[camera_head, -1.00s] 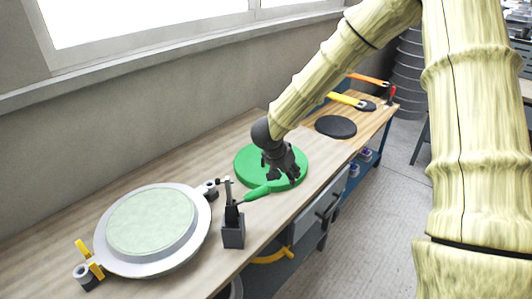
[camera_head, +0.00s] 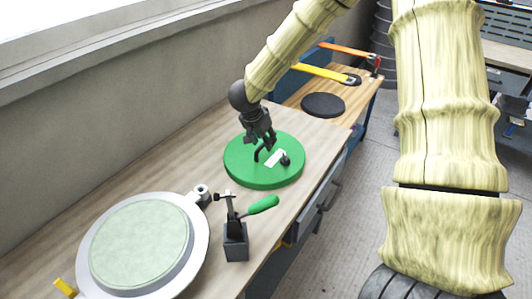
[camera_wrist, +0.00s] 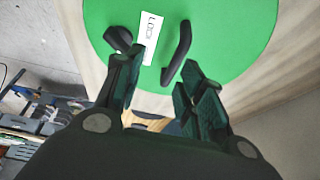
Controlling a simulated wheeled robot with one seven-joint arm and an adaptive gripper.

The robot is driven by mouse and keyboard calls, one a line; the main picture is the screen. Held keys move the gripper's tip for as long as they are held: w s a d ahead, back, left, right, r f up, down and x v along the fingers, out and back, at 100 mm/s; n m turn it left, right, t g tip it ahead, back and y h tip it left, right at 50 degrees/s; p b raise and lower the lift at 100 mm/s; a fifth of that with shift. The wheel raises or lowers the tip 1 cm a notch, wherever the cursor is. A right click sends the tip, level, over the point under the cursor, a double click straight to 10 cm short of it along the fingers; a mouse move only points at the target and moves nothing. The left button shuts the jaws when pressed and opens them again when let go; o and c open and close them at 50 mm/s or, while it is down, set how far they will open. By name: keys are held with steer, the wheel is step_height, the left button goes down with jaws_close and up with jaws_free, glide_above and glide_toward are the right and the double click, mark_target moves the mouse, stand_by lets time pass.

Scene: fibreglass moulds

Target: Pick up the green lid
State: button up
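The green lid (camera_head: 240,165) is a round disc lying flat on the wooden bench. It carries a white label (camera_head: 275,158), a dark knob (camera_head: 285,160) and a black curved handle (camera_head: 257,152). My gripper (camera_head: 266,145) is above the lid's far half, close to the handle. In the wrist view the lid (camera_wrist: 235,30) fills the top. The handle (camera_wrist: 180,50) lies ahead of the gap between my two spread fingers (camera_wrist: 158,72). The label (camera_wrist: 150,35) and knob (camera_wrist: 118,38) are left of it. The gripper is open; whether a finger touches the handle cannot be told.
A toggle clamp (camera_head: 235,235) with a green grip stands in front of the lid. A round grey mould (camera_head: 88,225) with a pale green top lies at the left. Beyond the lid are a black disc (camera_head: 323,104) and tools with yellow and orange handles. A wall runs behind the bench.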

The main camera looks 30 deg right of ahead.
mark_target(262, 145)
steer(key=w+f, duration=0.2)
steer(key=f, duration=0.1)
steer(key=shift+w, duration=0.35)
steer(key=shift+w+d+f, duration=0.2)
steer(key=shift+d+f, duration=0.05)
steer(key=shift+d, duration=0.05)
steer(key=shift+s+d+f+p, duration=0.15)
steer(key=shift+d+f+p, duration=0.1)
steer(key=shift+d+p, duration=0.25)
steer(key=x, duration=0.3)
steer(key=shift+w+f, duration=0.15)
steer(key=shift+w, duration=0.25)
steer(key=shift+s+r, duration=0.25)
steer(key=shift+w+f, duration=0.15)
steer(key=c, duration=0.7)
jaws_close()
